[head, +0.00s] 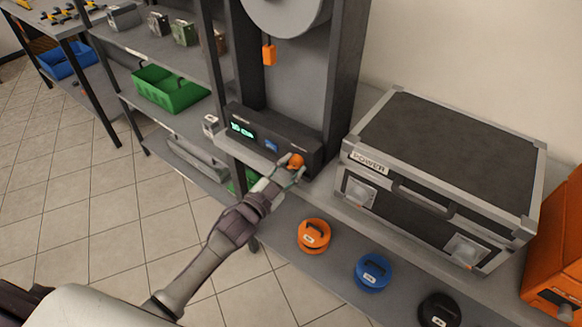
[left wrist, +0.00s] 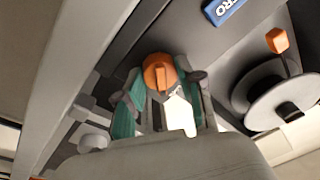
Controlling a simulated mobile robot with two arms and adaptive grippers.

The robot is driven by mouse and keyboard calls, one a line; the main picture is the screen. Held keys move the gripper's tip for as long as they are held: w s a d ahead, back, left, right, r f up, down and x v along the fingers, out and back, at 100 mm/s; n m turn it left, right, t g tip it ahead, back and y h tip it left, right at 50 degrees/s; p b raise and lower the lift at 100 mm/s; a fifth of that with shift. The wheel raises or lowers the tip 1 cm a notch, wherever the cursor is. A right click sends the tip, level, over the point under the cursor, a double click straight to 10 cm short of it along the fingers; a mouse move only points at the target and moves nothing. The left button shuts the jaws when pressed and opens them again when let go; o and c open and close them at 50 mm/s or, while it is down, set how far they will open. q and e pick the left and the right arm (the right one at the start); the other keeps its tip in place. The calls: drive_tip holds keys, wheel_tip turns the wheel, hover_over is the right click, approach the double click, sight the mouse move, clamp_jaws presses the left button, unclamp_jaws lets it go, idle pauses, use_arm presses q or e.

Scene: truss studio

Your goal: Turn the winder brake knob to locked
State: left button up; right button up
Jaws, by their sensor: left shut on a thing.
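The winder brake knob is a small orange round knob (head: 296,161) on the front of a dark control box (head: 270,139) at the winder's base. It also shows in the left wrist view (left wrist: 159,72), with a raised bar across its face. My left gripper (head: 291,170) reaches it from the front and is shut on it. In the left wrist view the green-padded fingers (left wrist: 157,92) stand on either side of the knob. Any lock marking by the knob is too small to read. My right gripper is in neither view.
A black case labelled POWER (head: 445,165) stands right of the winder. Orange (head: 314,236), blue (head: 373,272) and black (head: 438,311) round items lie along the shelf front. A green bin (head: 170,90) sits on the left shelving. The tiled floor at lower left is clear.

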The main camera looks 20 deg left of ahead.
use_arm(q)
drive_tip(key=shift+m, duration=0.5)
drive_tip(key=o, duration=1.1)
drive_tip(key=shift+o, duration=0.2)
drive_tip(key=v, duration=1.2)
